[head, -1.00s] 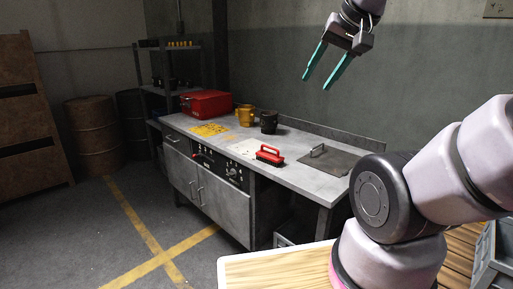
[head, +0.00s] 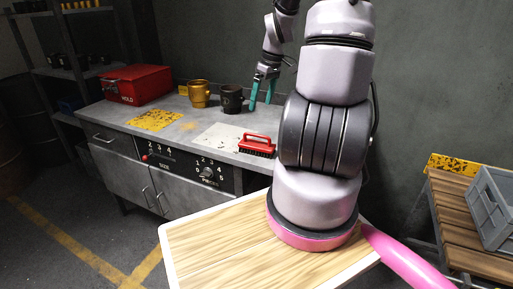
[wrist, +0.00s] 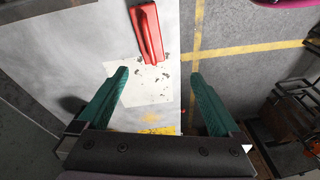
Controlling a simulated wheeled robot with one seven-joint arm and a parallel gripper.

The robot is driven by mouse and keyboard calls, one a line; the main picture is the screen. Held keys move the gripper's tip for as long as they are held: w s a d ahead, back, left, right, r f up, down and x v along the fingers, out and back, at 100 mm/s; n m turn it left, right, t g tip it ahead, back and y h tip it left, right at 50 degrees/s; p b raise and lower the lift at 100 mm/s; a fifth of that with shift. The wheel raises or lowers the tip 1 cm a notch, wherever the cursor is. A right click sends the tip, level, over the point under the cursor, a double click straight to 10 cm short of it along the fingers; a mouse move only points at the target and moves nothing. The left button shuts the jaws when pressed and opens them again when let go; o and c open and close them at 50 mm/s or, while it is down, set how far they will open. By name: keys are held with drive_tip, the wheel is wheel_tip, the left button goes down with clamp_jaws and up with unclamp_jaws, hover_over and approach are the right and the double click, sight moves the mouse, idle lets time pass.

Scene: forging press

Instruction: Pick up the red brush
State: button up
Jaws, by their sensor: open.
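The red brush (head: 257,144) lies on the grey workbench, bristles down and handle up, near the bench's front edge. It also shows in the wrist view (wrist: 147,33), near the top, beyond my fingertips and a little left of the gap's middle. My gripper (head: 261,101) has teal fingers and hangs above the bench, behind the brush in the head view. In the wrist view the fingers (wrist: 158,74) are spread apart with nothing between them. The gripper is apart from the brush.
On the workbench (head: 190,116) stand a dark mug (head: 231,99), a yellow mug (head: 200,94) and a red box (head: 137,84). A pale worn patch (head: 216,136) lies beside the brush. A grey crate (head: 492,205) sits on a slatted wooden surface at right.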

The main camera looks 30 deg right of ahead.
drive_tip(key=w+d+f+n+y, duration=0.2)
drive_tip(key=d+f+n+y, duration=0.1)
drive_tip(key=f, duration=0.6)
hover_over(253, 142)
drive_tip(key=s+d, duration=0.2)
drive_tip(key=d, duration=0.1)
wheel_tip(253, 142, down, 4)
drive_tip(key=shift+w+a+f, duration=0.1)
drive_tip(key=shift+a+f, duration=0.05)
drive_tip(key=shift+f, duration=0.1)
drive_tip(key=shift+w+x, duration=0.15)
drive_tip(key=shift+x, duration=1.2)
drive_tip(key=shift+w+x, duration=0.2)
drive_tip(key=shift+x, duration=1.15)
drive_tip(key=shift+a+r, duration=0.1)
drive_tip(key=c, duration=1.6)
wheel_tip(253, 142, up, 10)
